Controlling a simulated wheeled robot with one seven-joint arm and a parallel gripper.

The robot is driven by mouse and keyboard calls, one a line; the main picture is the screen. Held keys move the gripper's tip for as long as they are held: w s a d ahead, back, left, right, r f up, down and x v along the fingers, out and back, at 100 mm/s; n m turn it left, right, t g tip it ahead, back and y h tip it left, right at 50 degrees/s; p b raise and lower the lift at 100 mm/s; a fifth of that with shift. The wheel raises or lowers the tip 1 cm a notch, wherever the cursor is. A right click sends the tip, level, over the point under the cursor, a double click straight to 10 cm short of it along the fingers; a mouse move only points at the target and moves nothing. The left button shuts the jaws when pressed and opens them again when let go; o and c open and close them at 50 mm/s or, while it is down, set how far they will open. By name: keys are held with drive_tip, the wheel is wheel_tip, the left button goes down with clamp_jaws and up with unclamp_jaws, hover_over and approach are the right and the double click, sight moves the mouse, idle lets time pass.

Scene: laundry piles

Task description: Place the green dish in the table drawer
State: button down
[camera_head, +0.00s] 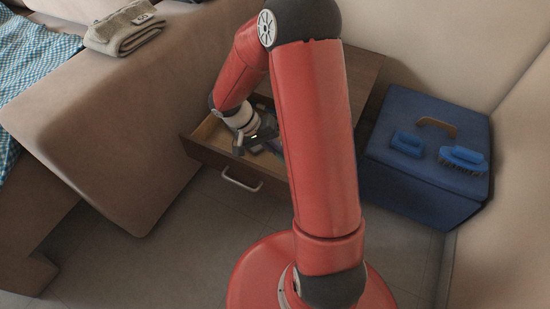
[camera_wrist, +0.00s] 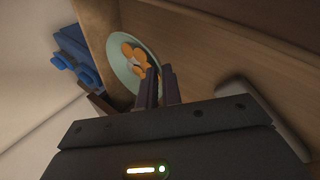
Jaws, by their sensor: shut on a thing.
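The green dish (camera_wrist: 122,76) shows in the wrist view as a pale green round with orange shapes on it. My gripper (camera_wrist: 157,78) is shut on its near edge, and the fingers hide part of the rim. In the head view my gripper (camera_head: 259,138) is at the opening of the table drawer (camera_head: 226,157), which is pulled out. The dish cannot be made out clearly there, behind my arm and gripper. In the wrist view the wooden drawer (camera_wrist: 215,45) surrounds the dish's right side. I cannot tell whether the dish touches the drawer floor.
The drawer's metal handle (camera_head: 240,182) faces the open floor. A blue box (camera_head: 420,190) stands right of the table (camera_head: 362,75), with two blue brushes (camera_head: 462,158) on top. A beige sofa (camera_head: 120,130) with a folded towel (camera_head: 125,28) is close on the left.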

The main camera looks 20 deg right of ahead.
sight(284, 165)
drive_tip(key=shift+f+b, duration=0.35)
drive_tip(key=shift+f, duration=1.95)
drive_tip(key=shift+f, duration=0.15)
drive_tip(key=c, duration=1.8)
unclamp_jaws()
drive_tip(key=shift+c, duration=0.2)
